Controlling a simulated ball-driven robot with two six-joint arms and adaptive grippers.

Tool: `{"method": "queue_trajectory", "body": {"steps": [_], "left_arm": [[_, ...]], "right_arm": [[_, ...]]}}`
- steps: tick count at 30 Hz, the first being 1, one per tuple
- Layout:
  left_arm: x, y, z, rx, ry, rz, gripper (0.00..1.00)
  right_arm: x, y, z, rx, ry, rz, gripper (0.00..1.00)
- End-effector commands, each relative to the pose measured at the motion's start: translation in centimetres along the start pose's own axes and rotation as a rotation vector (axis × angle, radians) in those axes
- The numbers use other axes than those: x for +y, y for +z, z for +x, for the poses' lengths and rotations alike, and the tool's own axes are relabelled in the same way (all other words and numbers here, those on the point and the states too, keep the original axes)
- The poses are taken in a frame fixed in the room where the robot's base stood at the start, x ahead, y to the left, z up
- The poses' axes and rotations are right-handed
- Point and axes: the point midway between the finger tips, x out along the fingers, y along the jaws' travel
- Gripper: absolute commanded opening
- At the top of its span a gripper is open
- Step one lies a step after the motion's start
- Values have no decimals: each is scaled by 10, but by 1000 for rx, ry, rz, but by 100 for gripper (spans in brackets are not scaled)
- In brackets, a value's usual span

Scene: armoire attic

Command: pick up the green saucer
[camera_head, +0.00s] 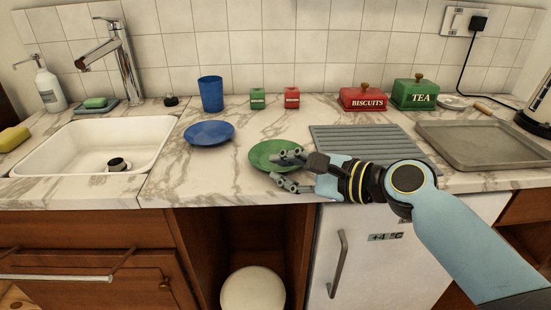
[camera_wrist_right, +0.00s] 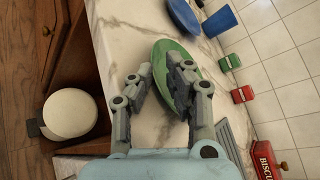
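The green saucer (camera_head: 265,151) lies on the marble counter near its front edge, in the middle of the head view. My right gripper (camera_head: 281,169) reaches in from the right. Its fingers are spread, with one over the saucer's right part and the other in front of the near rim. In the right wrist view, the saucer (camera_wrist_right: 163,54) shows behind the right gripper (camera_wrist_right: 156,68), partly hidden by one finger. The other finger is beside its rim. I cannot tell whether either finger touches it. My left gripper is not in view.
A blue saucer (camera_head: 209,133) and blue cup (camera_head: 211,94) stand to the left. A grey ribbed mat (camera_head: 365,138) lies just right. Green (camera_head: 257,99) and red (camera_head: 291,98) small boxes stand behind. The sink (camera_head: 80,143) is at left, a metal tray (camera_head: 485,145) at right.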

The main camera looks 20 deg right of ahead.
Motion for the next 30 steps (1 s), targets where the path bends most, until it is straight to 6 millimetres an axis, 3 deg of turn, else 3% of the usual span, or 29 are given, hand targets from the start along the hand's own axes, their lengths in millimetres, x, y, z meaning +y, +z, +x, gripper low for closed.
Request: {"method": "queue_trajectory", "body": {"steps": [3, 9, 19, 25, 28, 30], "left_arm": [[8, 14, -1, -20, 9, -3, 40], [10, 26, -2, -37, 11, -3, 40], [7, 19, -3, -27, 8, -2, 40], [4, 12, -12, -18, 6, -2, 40], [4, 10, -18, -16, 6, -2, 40], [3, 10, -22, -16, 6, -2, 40]], "right_arm": [[0, 0, 0, 0, -1, 0, 0], [0, 0, 0, 0, 0, 1, 0], [-3, 3, -1, 0, 0, 0, 0], [-21, 18, -7, -2, -1, -3, 0], [-34, 31, -13, -2, -3, -5, 0], [-29, 37, -30, 0, 1, -3, 0]]}}
